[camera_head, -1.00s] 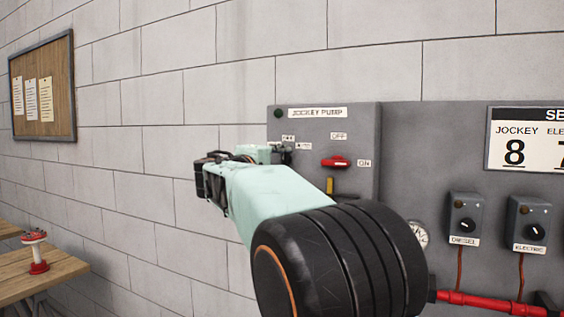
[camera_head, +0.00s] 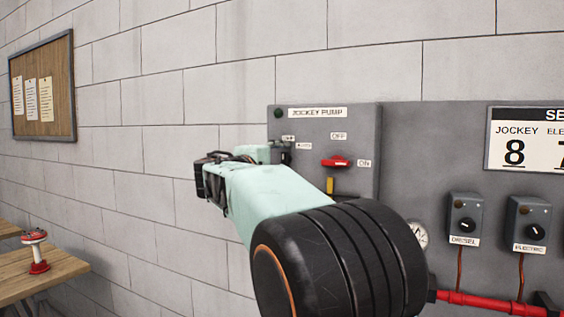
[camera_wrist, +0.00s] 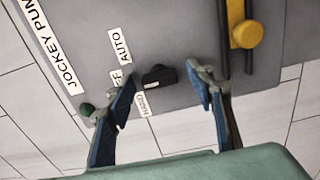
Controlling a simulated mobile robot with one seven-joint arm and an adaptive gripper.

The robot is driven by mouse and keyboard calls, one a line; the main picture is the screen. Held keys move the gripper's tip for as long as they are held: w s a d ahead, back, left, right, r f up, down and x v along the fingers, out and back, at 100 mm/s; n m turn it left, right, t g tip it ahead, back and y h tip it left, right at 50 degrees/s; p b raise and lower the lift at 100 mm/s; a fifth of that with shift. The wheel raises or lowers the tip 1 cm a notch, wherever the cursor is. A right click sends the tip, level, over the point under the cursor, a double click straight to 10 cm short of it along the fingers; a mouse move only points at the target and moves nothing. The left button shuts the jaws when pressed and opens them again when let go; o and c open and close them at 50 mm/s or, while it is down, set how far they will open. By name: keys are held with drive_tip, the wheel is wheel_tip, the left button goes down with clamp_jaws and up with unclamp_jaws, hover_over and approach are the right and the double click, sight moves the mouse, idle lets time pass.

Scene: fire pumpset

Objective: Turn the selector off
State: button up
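The black selector knob (camera_wrist: 158,77) sits on the grey jockey pump panel (camera_head: 355,130), with AUTO, OFF and HAND labels around it. The OFF label (camera_wrist: 121,80) is partly covered by a fingertip. A light mark shows on the knob's left end in the wrist view; which label it points to I cannot tell. My gripper (camera_wrist: 165,84) is open, its two blue-grey fingers on either side of the knob with gaps visible. Whether the fingertips reach to the knob's depth is unclear. In the head view my arm hides most of the selector.
A red switch handle (camera_head: 335,162) with OFF and ON labels is right of my gripper. The DIESEL (camera_head: 464,225) and ELECTRIC (camera_head: 535,230) boxes are farther right.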

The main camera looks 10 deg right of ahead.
drive_tip(key=v, duration=1.2)
